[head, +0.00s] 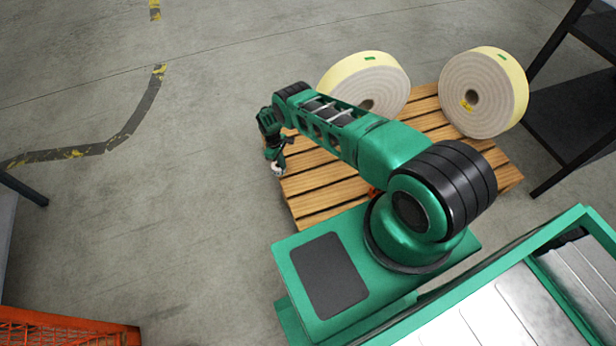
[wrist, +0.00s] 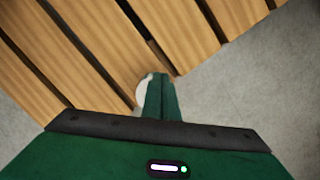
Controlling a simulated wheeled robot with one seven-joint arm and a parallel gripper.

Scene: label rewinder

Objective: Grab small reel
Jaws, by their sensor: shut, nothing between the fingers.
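A small white round thing (head: 278,169), which looks like the small reel, sits at the left edge of the wooden pallet in the head view. In the wrist view the white thing (wrist: 142,93) shows only in part, just left of my fingers, and the rest is hidden behind them. My gripper (head: 274,155) points down right at it. In the wrist view my gripper (wrist: 159,78) has its two green fingers together, with nothing between them. I cannot tell whether the fingers touch the white thing.
Two large label rolls, the left one (head: 385,82) and the right one (head: 497,105), stand on the slatted wooden pallet (head: 315,160). A dark shelf (head: 570,120) is at the right. An orange crate (head: 65,330) is at the lower left. Floor left of the pallet is clear.

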